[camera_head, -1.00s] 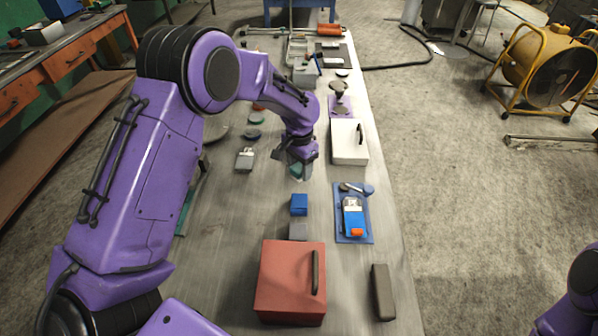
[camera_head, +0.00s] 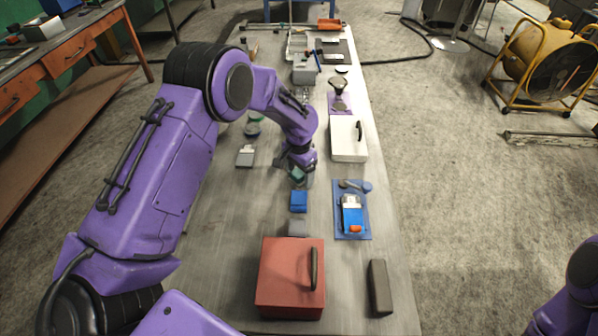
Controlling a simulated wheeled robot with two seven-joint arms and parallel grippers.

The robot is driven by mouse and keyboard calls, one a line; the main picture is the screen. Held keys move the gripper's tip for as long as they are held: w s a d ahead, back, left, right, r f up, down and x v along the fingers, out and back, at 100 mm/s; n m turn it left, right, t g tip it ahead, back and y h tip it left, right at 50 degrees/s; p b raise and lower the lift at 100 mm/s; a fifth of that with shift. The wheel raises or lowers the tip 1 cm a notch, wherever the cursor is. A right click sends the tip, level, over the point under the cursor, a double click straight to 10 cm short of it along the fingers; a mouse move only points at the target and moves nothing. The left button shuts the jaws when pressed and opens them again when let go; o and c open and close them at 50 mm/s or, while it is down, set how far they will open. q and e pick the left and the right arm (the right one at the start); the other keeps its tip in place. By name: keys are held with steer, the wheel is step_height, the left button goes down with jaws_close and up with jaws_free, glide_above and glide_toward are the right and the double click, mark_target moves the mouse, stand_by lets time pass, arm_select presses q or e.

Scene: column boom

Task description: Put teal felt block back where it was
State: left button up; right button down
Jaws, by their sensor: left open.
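The teal felt block (camera_head: 297,174) shows as a small teal patch at the tip of my left gripper (camera_head: 297,178), over the middle of the long table. The gripper points down with its jaws open around or just above the block; the wrist hides most of both, so I cannot tell whether they touch. The block is just beyond a blue block (camera_head: 298,201), with a grey block (camera_head: 297,228) nearer in the same row. My right gripper is out of view.
A red box (camera_head: 290,278) with a dark handle stands at the near end, and a dark bar (camera_head: 380,287) is right of it. A white box (camera_head: 348,140) and a blue mat (camera_head: 343,222) with items lie along the right side. A grey item (camera_head: 245,156) lies left.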

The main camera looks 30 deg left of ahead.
mark_target(299, 172)
arm_select(q)
step_height(299, 172, up, 12)
steer(key=b, duration=0.2)
steer(key=shift+r+b, duration=0.2)
steer(key=shift+b, duration=0.1)
